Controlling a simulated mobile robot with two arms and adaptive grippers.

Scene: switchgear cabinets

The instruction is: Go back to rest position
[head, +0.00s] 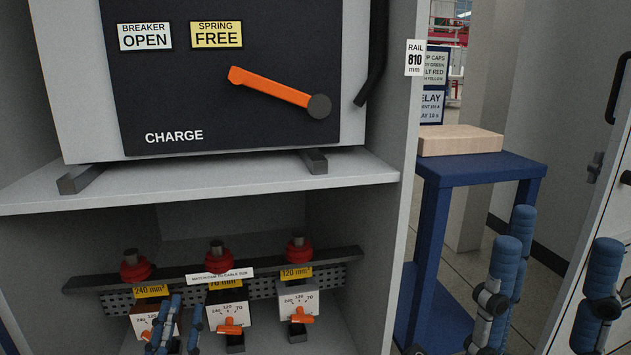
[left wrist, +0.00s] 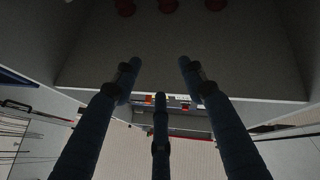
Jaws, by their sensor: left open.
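My left gripper (head: 180,318) is low in the head view, in front of the lower cabinet compartment, between the left and middle dial blocks. In the left wrist view its blue fingers (left wrist: 158,75) are spread with nothing between them. My right gripper (head: 555,262) is at the right of the head view, beside the blue stand. Its blue fingers are apart, and nothing shows between them. The left dial block (head: 143,307) is partly hidden by my left gripper. The middle dial block (head: 222,312) and right dial block (head: 298,303) have orange knobs.
The breaker panel (head: 190,90) has an orange charge handle (head: 270,88) and stands on a grey shelf (head: 220,181). Red-collared posts (head: 299,249) line the dark rail below. A blue stand (head: 480,171) carries a pale wooden block (head: 460,141). A white door (head: 610,180) stands at far right.

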